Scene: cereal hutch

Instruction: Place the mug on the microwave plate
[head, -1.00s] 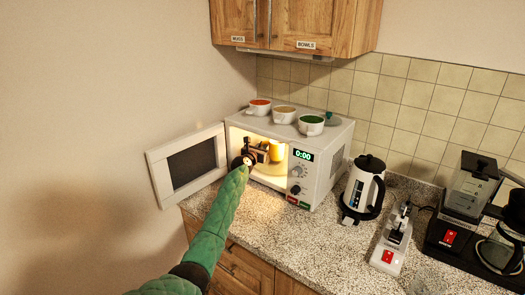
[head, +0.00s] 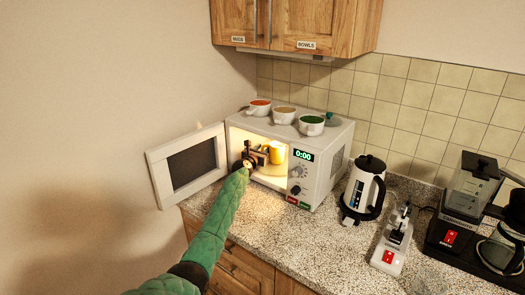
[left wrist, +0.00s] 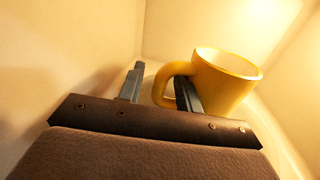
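The yellow mug (head: 277,153) is inside the open, lit microwave (head: 322,168), over the pale microwave plate (head: 272,171). In the left wrist view the mug (left wrist: 226,80) has its handle toward my left gripper (left wrist: 160,88). The two fingers are spread apart, one on the far side of a gap from the handle, the other at the handle's opening beside the mug body. The mug's base is partly hidden by the gripper, so its contact with the plate is unclear. My left gripper (head: 256,155) reaches through the microwave opening. My right gripper is not in view.
The microwave door (head: 190,166) is swung open to the left. Several cups, including a green-filled one (head: 311,125), stand on top of the microwave. A kettle (head: 363,188) and a coffee machine (head: 465,205) stand to the right. The counter (head: 300,228) in front is clear.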

